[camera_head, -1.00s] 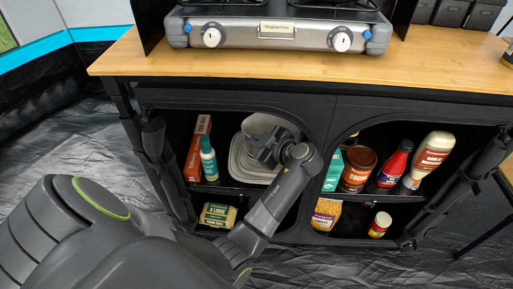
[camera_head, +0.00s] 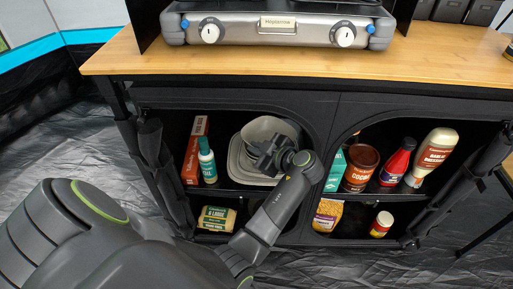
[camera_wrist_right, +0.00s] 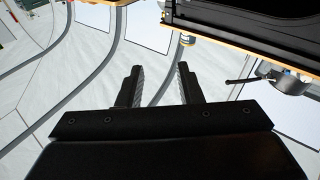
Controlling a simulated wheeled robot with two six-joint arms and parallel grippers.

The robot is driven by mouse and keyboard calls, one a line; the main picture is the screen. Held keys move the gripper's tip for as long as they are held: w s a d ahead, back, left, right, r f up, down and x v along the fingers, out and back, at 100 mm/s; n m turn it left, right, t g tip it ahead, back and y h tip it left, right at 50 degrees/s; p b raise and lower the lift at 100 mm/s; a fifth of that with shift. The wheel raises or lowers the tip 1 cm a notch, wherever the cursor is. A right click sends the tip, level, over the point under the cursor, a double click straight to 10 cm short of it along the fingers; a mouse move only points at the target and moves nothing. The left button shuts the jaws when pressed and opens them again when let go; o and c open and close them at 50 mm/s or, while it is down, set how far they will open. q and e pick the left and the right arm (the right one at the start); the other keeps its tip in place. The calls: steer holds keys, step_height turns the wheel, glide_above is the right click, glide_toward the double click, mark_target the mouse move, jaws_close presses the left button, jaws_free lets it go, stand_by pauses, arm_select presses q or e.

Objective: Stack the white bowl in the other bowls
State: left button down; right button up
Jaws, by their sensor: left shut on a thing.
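A pale grey-white bowl (camera_head: 270,126) is in the upper left compartment of the cabinet, above and partly over a stack of pale squarish dishes (camera_head: 238,163). My left gripper (camera_head: 264,154) reaches into that compartment and is shut on the near side of the bowl. The gripper and wrist hide part of the bowl and of the stack. I cannot tell whether the bowl touches the dishes under it. My right gripper (camera_wrist_right: 158,75) shows in the right wrist view, with its fingers apart and nothing between them.
A red box (camera_head: 195,150) and a teal-labelled bottle (camera_head: 207,162) stand left of the dishes. The cabinet's centre frame (camera_head: 327,125) is close to my left wrist. The right compartment holds a cocoa jar (camera_head: 360,168) and sauce bottles. A stove (camera_head: 277,30) stands on top.

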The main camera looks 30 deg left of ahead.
steer(key=shift+r, duration=0.15)
arm_select(q)
steer(key=shift+f, duration=0.1)
steer(key=c, duration=1.6)
jaws_free()
arm_select(e)
steer(key=shift+s+a+r+t, duration=0.1)
steer(key=shift+r+t, duration=0.4)
steer(key=shift+r, duration=0.3)
steer(key=shift+f, duration=0.1)
